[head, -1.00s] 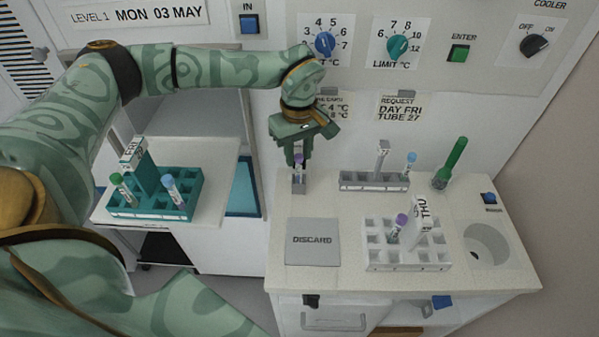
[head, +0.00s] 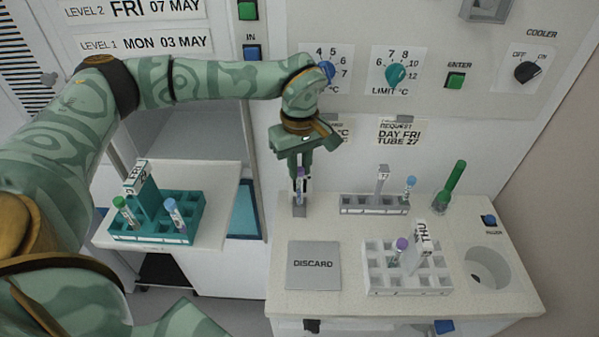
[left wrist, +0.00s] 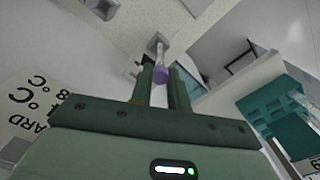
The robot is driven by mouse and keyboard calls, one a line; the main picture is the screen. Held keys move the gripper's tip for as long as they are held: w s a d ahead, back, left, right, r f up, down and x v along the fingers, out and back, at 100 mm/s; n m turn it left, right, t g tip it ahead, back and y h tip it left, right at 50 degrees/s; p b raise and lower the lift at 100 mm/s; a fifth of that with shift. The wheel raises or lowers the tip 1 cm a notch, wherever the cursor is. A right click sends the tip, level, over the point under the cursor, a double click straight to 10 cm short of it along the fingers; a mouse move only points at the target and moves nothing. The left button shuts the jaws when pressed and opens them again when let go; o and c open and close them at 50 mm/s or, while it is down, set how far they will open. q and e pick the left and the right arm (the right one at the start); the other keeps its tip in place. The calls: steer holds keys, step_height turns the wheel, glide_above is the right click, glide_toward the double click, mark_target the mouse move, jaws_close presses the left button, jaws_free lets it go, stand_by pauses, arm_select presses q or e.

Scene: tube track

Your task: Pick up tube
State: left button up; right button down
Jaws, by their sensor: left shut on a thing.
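My left gripper (head: 300,182) is shut on a purple-capped tube (head: 300,173). The tube is upright, directly above the small grey single holder (head: 299,210) at the counter's back left. In the left wrist view the purple cap (left wrist: 160,74) sits between the fingers, with the grey holder (left wrist: 157,42) just beyond. I cannot tell whether the tube's lower end is clear of the holder. My right gripper is not in view.
A teal rack (head: 155,228) with tubes stands on the pulled-out shelf at left. The grey DISCARD plate (head: 313,277) is bare.

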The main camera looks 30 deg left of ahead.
arm_select(q)
steer(key=s+d+r+p, duration=0.1)
steer(key=s+d+r, duration=0.4)
steer(key=s+r, duration=0.4)
steer(key=s, duration=0.3)
steer(key=shift+d, duration=0.3)
steer(key=shift+s, duration=0.1)
